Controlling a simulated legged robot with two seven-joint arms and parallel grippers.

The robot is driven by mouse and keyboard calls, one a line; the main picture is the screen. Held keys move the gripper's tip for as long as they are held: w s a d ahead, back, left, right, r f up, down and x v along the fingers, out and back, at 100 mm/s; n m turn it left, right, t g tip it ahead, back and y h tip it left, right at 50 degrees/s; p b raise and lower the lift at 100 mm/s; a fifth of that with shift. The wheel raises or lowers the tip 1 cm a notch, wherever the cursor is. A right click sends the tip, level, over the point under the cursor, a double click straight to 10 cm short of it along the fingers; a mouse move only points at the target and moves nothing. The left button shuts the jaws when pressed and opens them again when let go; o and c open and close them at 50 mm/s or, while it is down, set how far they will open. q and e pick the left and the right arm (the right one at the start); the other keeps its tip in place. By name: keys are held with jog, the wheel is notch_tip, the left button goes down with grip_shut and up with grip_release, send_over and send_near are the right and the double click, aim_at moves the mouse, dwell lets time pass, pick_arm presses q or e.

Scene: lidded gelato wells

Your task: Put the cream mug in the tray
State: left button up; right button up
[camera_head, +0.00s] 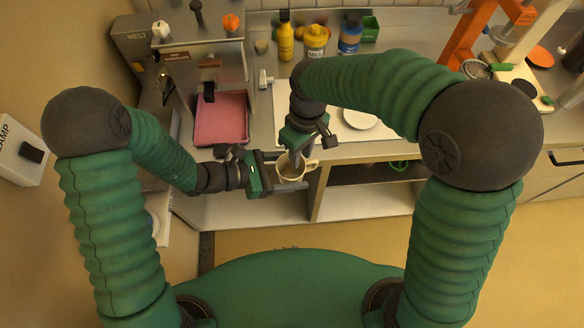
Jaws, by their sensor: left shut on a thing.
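The cream mug (284,176) is in front of the counter edge, near the middle of the picture. My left gripper (280,174) reaches it from the left and is shut on it. My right gripper (295,158) points down at the mug from above, its fingertips at or inside the mug's opening. I cannot tell whether its jaws are open or shut, or whether they touch the mug. The pink tray (221,134) lies behind and to the left of the mug, under the chocolate dispenser. It looks empty.
A dispenser machine (200,62) stands behind the tray. A white plate (360,117) lies on a white board to the right. Yellow bottles (285,42) and a blue-labelled jar (350,36) stand at the back. Open shelves (365,204) are below the counter.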

pick_arm(q)
jog(key=shift+s, duration=0.1)
pick_arm(e)
notch_tip(320, 180, up, 9)
pick_arm(q)
jog(key=shift+a, duration=0.1)
jog(key=shift+d+r, duration=0.1)
jog(key=shift+d, duration=0.15)
pick_arm(e)
jog(key=s+d+f+m+t, duration=0.1)
jog(key=s+d+f+m, duration=0.3)
jog(key=d, duration=0.3)
jog(key=s+d+f+m+t, duration=0.2)
jog(key=s+d+f+m, duration=0.2)
jog(key=d+f, duration=0.3)
jog(key=shift+d+h, duration=0.25)
jog(key=shift+h, duration=0.05)
